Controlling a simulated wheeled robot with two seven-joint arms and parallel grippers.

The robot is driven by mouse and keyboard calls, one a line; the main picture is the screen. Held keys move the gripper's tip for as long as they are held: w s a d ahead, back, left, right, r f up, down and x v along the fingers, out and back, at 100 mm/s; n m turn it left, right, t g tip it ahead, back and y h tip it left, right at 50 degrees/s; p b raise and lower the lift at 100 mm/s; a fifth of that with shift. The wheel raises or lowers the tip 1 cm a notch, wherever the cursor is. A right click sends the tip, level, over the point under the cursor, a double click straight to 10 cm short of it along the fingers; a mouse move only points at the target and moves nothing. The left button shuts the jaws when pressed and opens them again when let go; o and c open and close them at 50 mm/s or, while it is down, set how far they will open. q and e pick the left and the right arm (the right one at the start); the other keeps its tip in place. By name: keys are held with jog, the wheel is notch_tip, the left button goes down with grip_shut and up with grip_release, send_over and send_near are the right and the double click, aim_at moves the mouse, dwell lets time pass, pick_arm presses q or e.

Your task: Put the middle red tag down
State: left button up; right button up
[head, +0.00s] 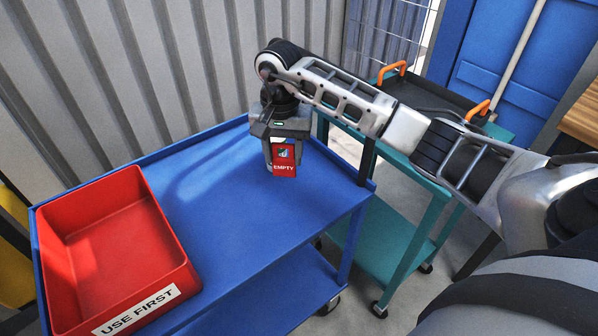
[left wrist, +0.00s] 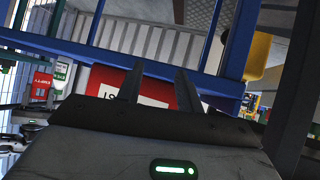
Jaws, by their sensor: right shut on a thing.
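My right gripper (head: 282,150) points down over the far right part of the blue cart's top (head: 240,215). It is shut on a red tag (head: 284,169) that reads EMPTY in white. The fingers and the gripper body hide part of the tag. I cannot tell whether its lower edge touches the cart top. My left gripper (left wrist: 158,86) shows only in the left wrist view, with its two dark fingers apart and nothing between them.
A red bin (head: 130,235) labelled USE FIRST stands on the left of the blue cart and looks empty. A teal cart (head: 405,225) with a black, orange-handled tray (head: 440,100) stands behind my right arm. The cart top between bin and right gripper is clear.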

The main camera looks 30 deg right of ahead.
jog(key=d+f, duration=0.1)
jog(key=f, duration=0.1)
jog(key=s+d+f, duration=0.1)
jog(key=f, duration=0.1)
jog(key=d+f+p, duration=0.1)
jog(key=f, duration=0.2)
jog(key=shift+s, duration=0.35)
jog(key=shift+f, duration=0.15)
pick_arm(q)
jog(key=shift+a, duration=0.15)
